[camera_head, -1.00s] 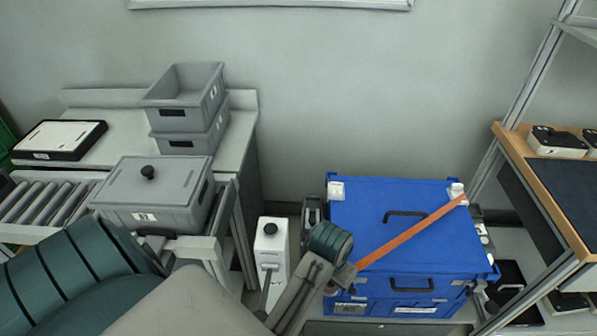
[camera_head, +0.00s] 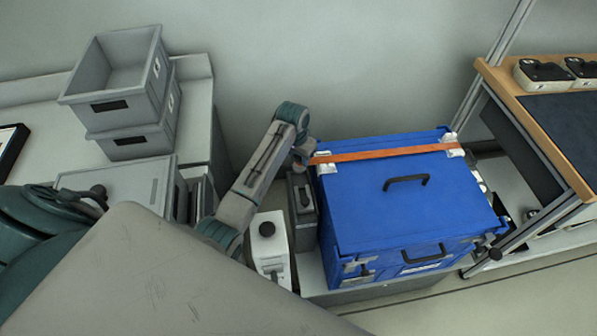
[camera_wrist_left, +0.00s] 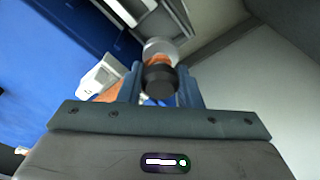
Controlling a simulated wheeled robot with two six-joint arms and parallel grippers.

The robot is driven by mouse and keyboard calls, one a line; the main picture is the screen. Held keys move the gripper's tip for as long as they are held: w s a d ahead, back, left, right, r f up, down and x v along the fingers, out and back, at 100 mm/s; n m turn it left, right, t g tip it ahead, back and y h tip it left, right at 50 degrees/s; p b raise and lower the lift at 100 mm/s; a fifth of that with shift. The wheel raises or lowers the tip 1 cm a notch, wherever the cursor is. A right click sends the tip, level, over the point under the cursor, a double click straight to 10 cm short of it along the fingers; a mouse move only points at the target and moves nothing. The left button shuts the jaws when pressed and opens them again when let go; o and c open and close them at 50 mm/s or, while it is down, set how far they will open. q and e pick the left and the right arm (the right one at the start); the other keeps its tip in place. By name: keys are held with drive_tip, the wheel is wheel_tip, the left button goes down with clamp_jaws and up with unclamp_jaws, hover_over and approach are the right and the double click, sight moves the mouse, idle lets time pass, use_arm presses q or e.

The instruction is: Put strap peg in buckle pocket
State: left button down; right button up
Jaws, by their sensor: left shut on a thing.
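The orange strap (camera_head: 385,154) runs along the back of the blue lidded case (camera_head: 415,205), from the white corner piece at its back right to my left gripper (camera_head: 308,158) at its back left. In the left wrist view, my left gripper (camera_wrist_left: 160,90) is shut on the strap peg (camera_wrist_left: 160,82), a dark round piece with an orange band. The strap also shows beside a white corner piece (camera_wrist_left: 103,75) there. I cannot make out the buckle pocket for certain. My right gripper is out of view.
A dark grey unit (camera_head: 302,208) and a white box with a black knob (camera_head: 270,248) stand left of the case. Grey bins (camera_head: 120,105) sit on the left bench. A wood-edged shelf (camera_head: 540,135) stands at the right.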

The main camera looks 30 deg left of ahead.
sight(299, 167)
use_arm(q)
drive_tip(key=shift+d+f+p, duration=0.1)
drive_tip(key=shift+f+p, duration=0.2)
drive_tip(key=shift+f, duration=3.25)
drive_tip(key=shift+f, duration=0.1)
drive_tip(key=c, duration=1)
unclamp_jaws()
drive_tip(key=shift+c, duration=0.2)
drive_tip(key=r, duration=0.4)
drive_tip(key=s+r, duration=0.1)
drive_tip(key=r, duration=0.3)
drive_tip(key=s+r, duration=0.1)
drive_tip(key=r, duration=0.3)
drive_tip(key=shift+b, duration=0.35)
